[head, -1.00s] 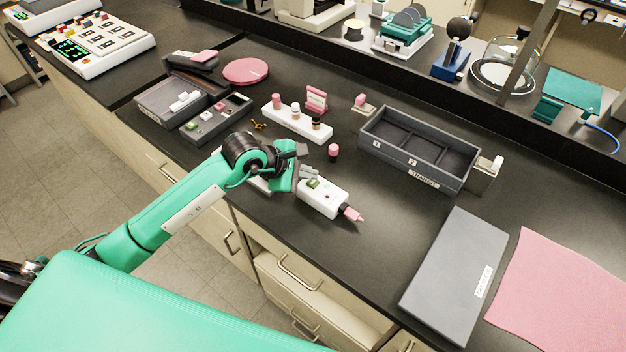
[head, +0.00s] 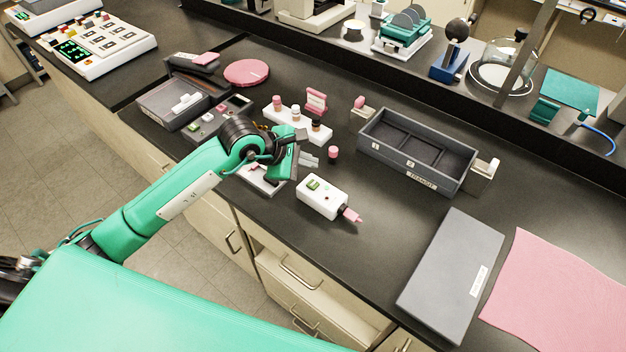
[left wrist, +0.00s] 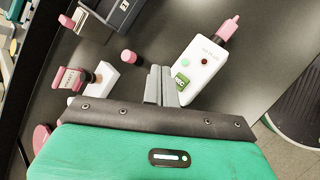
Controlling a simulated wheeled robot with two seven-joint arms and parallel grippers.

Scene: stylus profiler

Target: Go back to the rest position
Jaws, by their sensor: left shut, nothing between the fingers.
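My left gripper (head: 308,160) is shut and empty above the black bench, to the upper left of a white handheld device with a pink tip (head: 322,197). In the head view a gap of bare bench shows between the fingers and the device. The device lies on the bench near the front edge. My right gripper is not in view.
A white rack with vials (head: 290,125) and a grey divided tray (head: 415,180) lie behind. A grey slab (head: 452,275) and a pink cloth (head: 555,295) lie at right. Bare bench shows between the device and slab.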

